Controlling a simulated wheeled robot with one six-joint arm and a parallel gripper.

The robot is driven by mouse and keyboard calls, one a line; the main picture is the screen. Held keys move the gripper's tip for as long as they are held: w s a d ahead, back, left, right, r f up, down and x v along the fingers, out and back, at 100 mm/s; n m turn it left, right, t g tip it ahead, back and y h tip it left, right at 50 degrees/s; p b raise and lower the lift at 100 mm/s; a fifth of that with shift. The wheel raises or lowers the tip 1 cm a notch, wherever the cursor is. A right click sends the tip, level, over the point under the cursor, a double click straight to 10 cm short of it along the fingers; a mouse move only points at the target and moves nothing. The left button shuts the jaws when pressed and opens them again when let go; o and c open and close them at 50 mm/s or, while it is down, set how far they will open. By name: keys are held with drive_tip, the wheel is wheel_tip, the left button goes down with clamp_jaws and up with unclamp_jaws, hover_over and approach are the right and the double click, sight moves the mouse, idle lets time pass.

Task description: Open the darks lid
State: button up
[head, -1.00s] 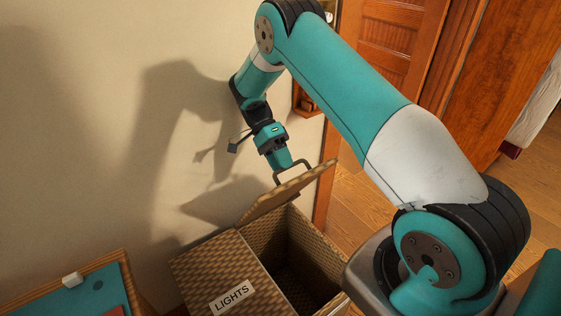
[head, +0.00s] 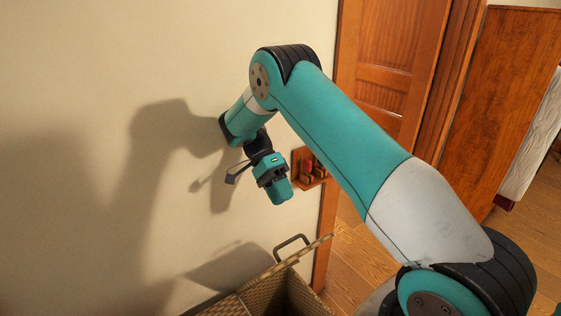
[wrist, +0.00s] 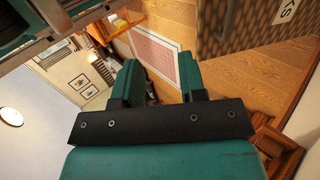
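The darks lid (head: 283,265) is a woven panel standing raised and tilted over the hamper's right compartment. Its dark handle (head: 291,244) is at the upper edge. In the wrist view, the lid's outer face (wrist: 235,32) is at the upper right, with the end of its label, "KS" (wrist: 284,12). The woven hamper (head: 297,290) is at the bottom of the head view, mostly cut off, with the right compartment open. My gripper (head: 279,196) is above the handle, clear of it. In the wrist view, the two fingers (wrist: 160,82) are apart with nothing between them.
A beige wall (head: 80,100) stands close behind my arm and the hamper. A small wooden wall shelf (head: 310,178) with red items is just right of my gripper. A wooden door (head: 385,60) and open wood floor (head: 350,245) lie to the right.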

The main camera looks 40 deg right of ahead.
drive_tip(key=shift+r+p, duration=1.7)
drive_tip(key=shift+r, duration=0.65)
